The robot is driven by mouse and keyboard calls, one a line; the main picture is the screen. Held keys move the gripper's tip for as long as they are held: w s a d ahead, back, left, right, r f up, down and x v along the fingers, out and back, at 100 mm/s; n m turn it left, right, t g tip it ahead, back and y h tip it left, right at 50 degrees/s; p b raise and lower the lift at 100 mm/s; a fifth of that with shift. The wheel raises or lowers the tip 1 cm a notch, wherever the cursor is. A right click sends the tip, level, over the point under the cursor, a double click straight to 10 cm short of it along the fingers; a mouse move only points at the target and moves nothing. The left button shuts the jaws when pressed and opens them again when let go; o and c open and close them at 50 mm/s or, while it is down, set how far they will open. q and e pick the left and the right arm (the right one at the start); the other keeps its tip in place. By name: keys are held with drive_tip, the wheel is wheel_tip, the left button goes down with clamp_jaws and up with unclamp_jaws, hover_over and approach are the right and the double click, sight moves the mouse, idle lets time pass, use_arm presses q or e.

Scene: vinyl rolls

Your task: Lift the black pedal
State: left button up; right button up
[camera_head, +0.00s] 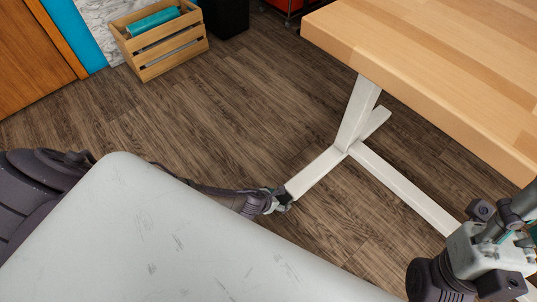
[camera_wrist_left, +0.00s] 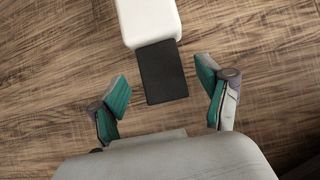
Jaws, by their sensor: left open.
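The black pedal (camera_wrist_left: 161,72) is a flat dark rectangle at the end of a white bar in the left wrist view, low over the wooden floor. My left gripper (camera_wrist_left: 164,90) is open, with one teal-padded finger on each side of the pedal's lower part and clear gaps between. It is empty. In the head view my left gripper (camera_head: 281,199) is at the near end of the white table foot; the pedal cannot be made out there. At the right edge of the head view part of my right arm shows; its fingers are not clear.
A wooden table (camera_head: 440,50) stands at the right on a white leg frame (camera_head: 355,120) with long feet. A slatted wooden crate (camera_head: 165,60) with a teal roll (camera_head: 153,23) stands at the back left. The brown floor between is clear.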

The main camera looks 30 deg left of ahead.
use_arm(q)
drive_tip(key=v, duration=0.9)
idle(0.4)
